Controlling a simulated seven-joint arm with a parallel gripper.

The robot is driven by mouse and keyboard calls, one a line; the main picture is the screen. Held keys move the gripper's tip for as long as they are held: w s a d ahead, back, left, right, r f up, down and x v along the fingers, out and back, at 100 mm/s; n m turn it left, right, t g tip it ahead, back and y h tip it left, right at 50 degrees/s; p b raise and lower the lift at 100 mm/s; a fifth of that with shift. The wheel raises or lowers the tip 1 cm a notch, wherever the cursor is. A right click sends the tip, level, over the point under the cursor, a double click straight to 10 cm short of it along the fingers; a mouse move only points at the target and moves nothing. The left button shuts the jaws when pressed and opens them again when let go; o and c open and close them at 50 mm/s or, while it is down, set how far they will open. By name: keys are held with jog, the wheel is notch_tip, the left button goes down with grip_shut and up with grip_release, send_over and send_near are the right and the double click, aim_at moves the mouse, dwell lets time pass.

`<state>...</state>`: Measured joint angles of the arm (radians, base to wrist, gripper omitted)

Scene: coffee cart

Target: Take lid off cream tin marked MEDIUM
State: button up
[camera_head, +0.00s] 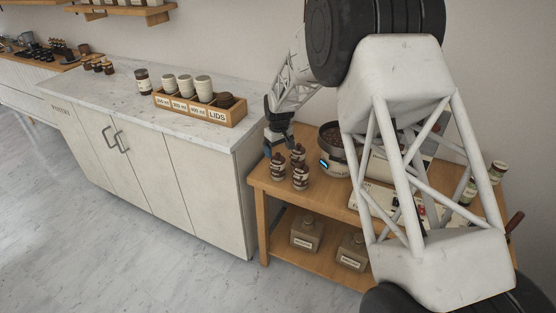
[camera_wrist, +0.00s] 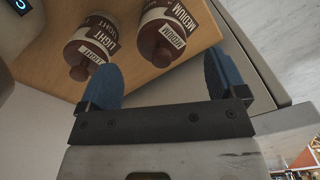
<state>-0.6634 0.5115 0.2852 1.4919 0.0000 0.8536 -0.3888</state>
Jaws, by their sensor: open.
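The cream tin marked MEDIUM (camera_wrist: 160,38) has a brown lid with a knob, and the lid is on. It shows in the wrist view near the top, between my two blue fingers. A similar tin marked LIGHT (camera_wrist: 90,42) stands beside it on the left. In the head view, three small tins (camera_head: 300,178) stand close together at the cart's corner; their labels are too small to read there. My gripper (camera_wrist: 160,62) is open and empty, its fingertips short of the MEDIUM tin. In the head view, my gripper (camera_head: 277,148) is just above and behind the tins.
The wooden cart (camera_head: 330,197) carries a round container with a blue light (camera_head: 324,164) right of the tins. Two square jars (camera_head: 307,233) stand on its lower shelf. The pale counter (camera_head: 140,115) at left holds a wooden box of cups and lids (camera_head: 207,113). The floor in front is clear.

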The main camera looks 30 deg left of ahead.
aim_at(279, 154)
jog(key=shift+f, duration=1.85)
jog(key=c, duration=1)
jog(key=shift+r, duration=0.15)
jog(key=shift+r, duration=1.55)
jog(key=s+d+r, duration=0.1)
jog(key=s+d, duration=0.8)
jog(key=s, duration=0.4)
jog(key=shift+d+r, duration=0.3)
jog(key=shift+d, duration=0.05)
jog(key=shift+w, duration=0.1)
